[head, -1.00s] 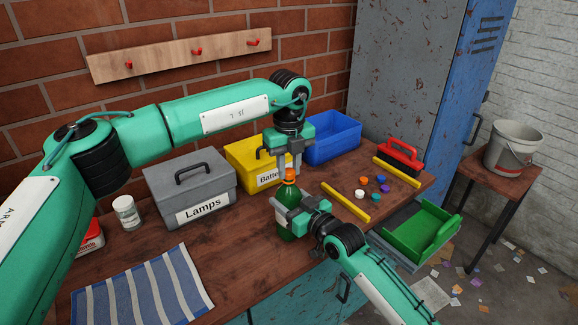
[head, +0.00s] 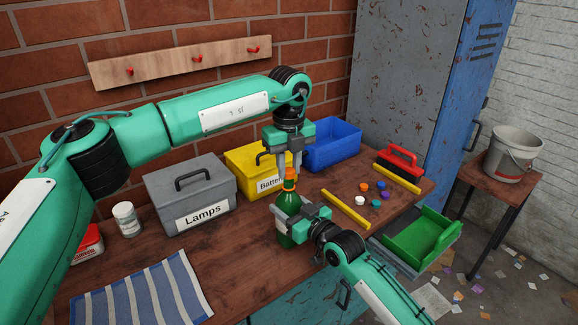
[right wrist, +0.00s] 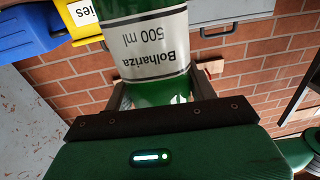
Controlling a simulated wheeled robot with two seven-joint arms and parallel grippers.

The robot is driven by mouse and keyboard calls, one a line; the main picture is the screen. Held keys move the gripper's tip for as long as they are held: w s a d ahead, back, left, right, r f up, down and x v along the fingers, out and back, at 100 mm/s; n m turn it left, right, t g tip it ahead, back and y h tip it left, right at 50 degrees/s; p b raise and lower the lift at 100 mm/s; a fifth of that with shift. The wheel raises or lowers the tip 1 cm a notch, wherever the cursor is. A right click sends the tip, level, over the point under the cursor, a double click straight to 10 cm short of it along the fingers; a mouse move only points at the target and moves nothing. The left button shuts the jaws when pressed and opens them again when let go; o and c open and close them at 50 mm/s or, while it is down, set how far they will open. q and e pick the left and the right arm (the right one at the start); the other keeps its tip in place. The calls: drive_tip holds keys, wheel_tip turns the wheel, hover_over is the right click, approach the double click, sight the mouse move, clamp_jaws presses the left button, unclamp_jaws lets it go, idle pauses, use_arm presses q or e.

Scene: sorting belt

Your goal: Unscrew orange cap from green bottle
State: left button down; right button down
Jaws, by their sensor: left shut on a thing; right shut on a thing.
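The green bottle (head: 286,240) stands upright near the front edge of the workbench. Its orange cap (head: 291,172) is at the top, partly hidden by my left gripper. My left gripper (head: 290,168) points down from above and is shut on the cap. My right gripper (head: 285,204) comes in from the lower right and is shut around the bottle's body. In the right wrist view the bottle (right wrist: 150,90) sits between the two fingers, with its white label reading "Bolhariza 500 ml" upside down.
Behind the bottle stand a grey Lamps box (head: 190,190), a yellow box (head: 245,160) and a blue bin (head: 332,145). A yellow bar (head: 345,209), several loose coloured caps (head: 364,187) and a red brush (head: 402,160) lie to the right. A striped cloth (head: 140,295) lies front left.

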sight(289, 170)
use_arm(q)
drive_tip(key=shift+r, duration=0.1)
drive_tip(key=shift+r, duration=1.9)
use_arm(e)
drive_tip(key=shift+c, duration=2)
unclamp_jaws()
